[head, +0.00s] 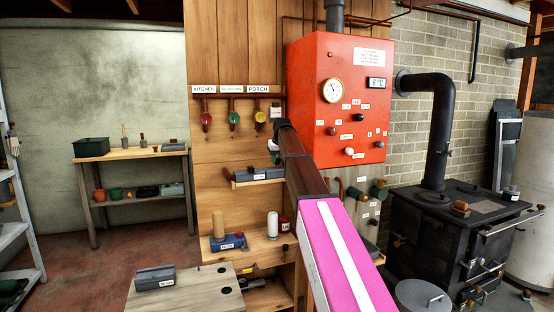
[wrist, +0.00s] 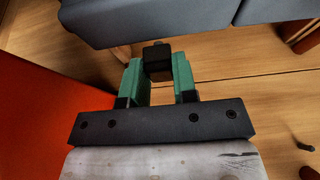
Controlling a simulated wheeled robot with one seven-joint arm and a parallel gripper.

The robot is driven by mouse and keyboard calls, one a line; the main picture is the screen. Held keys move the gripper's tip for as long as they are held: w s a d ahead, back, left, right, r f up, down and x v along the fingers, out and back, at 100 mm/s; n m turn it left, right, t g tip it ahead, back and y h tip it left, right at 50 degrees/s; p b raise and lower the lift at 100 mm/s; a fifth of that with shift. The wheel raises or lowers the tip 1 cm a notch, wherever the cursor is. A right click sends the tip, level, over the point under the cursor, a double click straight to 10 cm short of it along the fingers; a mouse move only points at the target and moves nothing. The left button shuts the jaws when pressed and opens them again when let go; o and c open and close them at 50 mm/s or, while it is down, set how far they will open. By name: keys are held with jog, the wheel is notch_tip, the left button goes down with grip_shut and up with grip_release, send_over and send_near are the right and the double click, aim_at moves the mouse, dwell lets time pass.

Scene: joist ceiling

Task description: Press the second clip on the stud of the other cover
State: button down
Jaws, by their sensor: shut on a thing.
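In the wrist view my gripper (wrist: 157,72) has its two green fingers closed on a small black block (wrist: 158,56), which I take to be the clip. The block sits between the fingertips. A long blue-grey body (wrist: 210,18) lies just ahead of it at the top of the wrist view; I cannot tell whether they touch. It may be the blue-grey labelled unit (head: 262,174) on the small wall shelf in the head view. My arm hides much of the gripper in the head view. I cannot make out any stud, or which part is the other cover.
A red panel (head: 345,75) with gauge and knobs is close right of my arm. Coloured valves (head: 234,118) hang above the shelf. A blue unit (head: 228,242) and white cylinder (head: 272,225) stand on a lower shelf. A grey unit (head: 155,277) lies on the front table (head: 190,295).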

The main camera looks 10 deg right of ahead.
jog(key=shift+f, duration=0.6)
jog(key=c, duration=0.8)
grip_release()
